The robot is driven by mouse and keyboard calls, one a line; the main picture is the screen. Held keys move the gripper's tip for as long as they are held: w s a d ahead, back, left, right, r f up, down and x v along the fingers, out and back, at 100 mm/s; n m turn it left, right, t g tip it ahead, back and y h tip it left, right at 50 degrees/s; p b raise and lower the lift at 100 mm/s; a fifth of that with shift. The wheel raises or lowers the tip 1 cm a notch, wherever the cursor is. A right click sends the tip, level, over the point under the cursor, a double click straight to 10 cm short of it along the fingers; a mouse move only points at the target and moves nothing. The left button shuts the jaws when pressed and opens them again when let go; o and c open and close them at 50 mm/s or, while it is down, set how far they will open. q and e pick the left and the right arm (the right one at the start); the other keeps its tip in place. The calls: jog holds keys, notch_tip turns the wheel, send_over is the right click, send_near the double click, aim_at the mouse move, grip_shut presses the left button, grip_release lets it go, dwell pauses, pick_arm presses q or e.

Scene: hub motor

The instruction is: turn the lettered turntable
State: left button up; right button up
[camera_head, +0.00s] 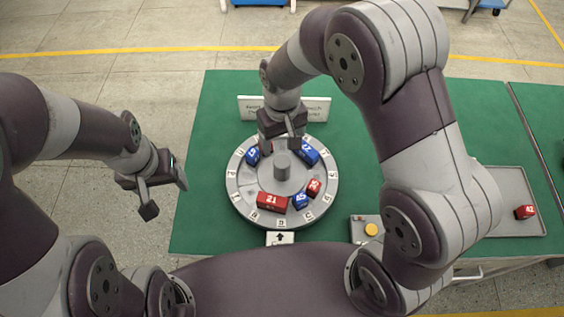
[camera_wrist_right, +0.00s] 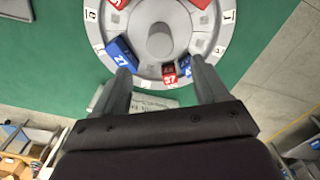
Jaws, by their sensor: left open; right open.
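The round grey lettered turntable (camera_head: 234,190) lies on the green table, with letter tiles around its rim and a hub (camera_head: 282,165) in the middle. It carries a red block 21 (camera_head: 271,202), a blue block 45 (camera_head: 300,200), a small red block (camera_head: 314,187), a blue block 27 (camera_head: 308,154) and a blue block (camera_head: 253,156). My right gripper (camera_head: 284,146) is open above its far side; in the right wrist view a red block 37 (camera_wrist_right: 169,73) shows between the fingers, not gripped. My left gripper (camera_head: 165,194) is open and empty, left of the table.
A sign (camera_head: 316,106) stands behind the turntable, its text partly hidden by my right arm. An arrow plate (camera_head: 281,239) lies at its near edge. A yellow button (camera_head: 371,230) sits to the right. A grey tray (camera_head: 508,192) holds a red block (camera_head: 525,212).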

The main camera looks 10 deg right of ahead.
aim_at(282, 160)
jog(key=shift+d+f, duration=0.15)
jog(key=shift+f, duration=0.15)
notch_tip(282, 160, down, 11)
jog(key=shift+w+f+p, duration=0.1)
jog(key=shift+p, duration=0.75)
pick_arm(q)
jog(key=shift+w+r+m, duration=0.2)
jog(key=shift+r+m, duration=0.1)
jog(key=shift+r, duration=0.5)
pick_arm(e)
jog(key=shift+a+f, duration=0.2)
jog(key=shift+f, duration=0.3)
grip_shut()
jog(key=shift+n, duration=0.5)
jog(key=shift+r+n, duration=0.1)
jog(key=shift+n, duration=1.7)
jog(key=shift+w+n, duration=0.1)
jog(key=shift+n, duration=0.5)
